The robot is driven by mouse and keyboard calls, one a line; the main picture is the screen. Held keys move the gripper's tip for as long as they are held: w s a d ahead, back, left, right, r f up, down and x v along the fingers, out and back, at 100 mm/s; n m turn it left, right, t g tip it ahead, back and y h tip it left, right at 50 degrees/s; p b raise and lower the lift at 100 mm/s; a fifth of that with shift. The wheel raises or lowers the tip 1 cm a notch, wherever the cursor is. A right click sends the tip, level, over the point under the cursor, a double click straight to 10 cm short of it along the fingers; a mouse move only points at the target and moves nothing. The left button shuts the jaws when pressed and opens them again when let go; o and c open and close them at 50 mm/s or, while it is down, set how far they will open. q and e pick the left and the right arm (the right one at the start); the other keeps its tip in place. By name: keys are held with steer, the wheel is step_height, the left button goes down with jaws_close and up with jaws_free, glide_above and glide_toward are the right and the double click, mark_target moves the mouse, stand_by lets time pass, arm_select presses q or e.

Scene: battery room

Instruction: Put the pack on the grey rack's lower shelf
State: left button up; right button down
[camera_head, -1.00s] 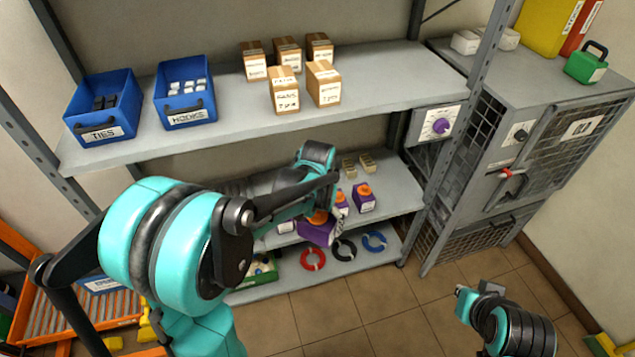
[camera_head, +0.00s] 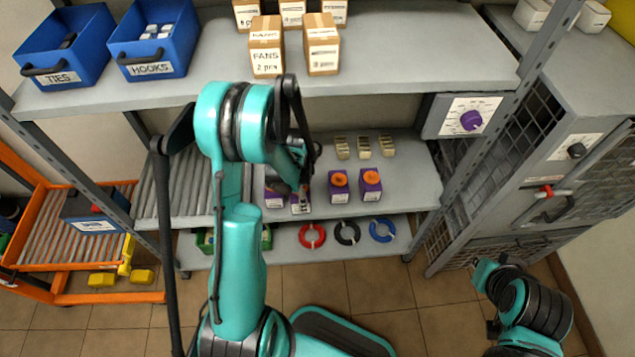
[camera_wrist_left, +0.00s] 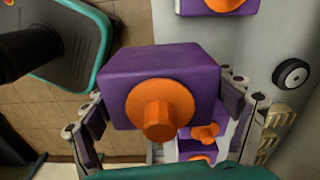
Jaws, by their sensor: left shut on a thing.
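The purple pack with an orange knob (camera_wrist_left: 165,95) is between the fingers of my left gripper (camera_wrist_left: 160,110), which is shut on it. In the head view that gripper (camera_head: 300,180) is at the front of the grey rack's middle shelf (camera_head: 408,185). There the held pack (camera_head: 301,205) is mostly hidden; I cannot tell whether it touches the shelf. The rack's lowest shelf (camera_head: 340,262) lies below. Two similar packs stand to the right (camera_head: 340,187) (camera_head: 370,186), one to the left (camera_head: 274,197). My right gripper (camera_head: 487,275) is at the lower right, its jaws unclear.
Beige modules (camera_head: 364,147) stand behind the packs. Red (camera_head: 312,237), black (camera_head: 347,233) and blue (camera_head: 381,230) rings are on the lowest shelf. A grey mesh cabinet (camera_head: 560,170) stands right, an orange roller stand (camera_head: 90,298) left.

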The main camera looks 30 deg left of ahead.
arm_select(q)
steer(key=w+f, duration=0.1)
steer(key=w, duration=0.1)
steer(key=w+a+f+b, duration=0.1)
steer(key=w+f, duration=0.1)
steer(key=w, duration=0.1)
steer(key=w+a+f+b, duration=0.1)
steer(key=w+f, duration=0.1)
steer(key=w, duration=0.1)
step_height(320, 180, down, 4)
steer(key=b, duration=0.2)
steer(key=shift+b, duration=0.35)
steer(key=shift+r, duration=0.1)
steer(key=o, duration=1.7)
step_height(320, 180, up, 12)
steer(key=p, duration=0.4)
steer(key=shift+p, duration=0.4)
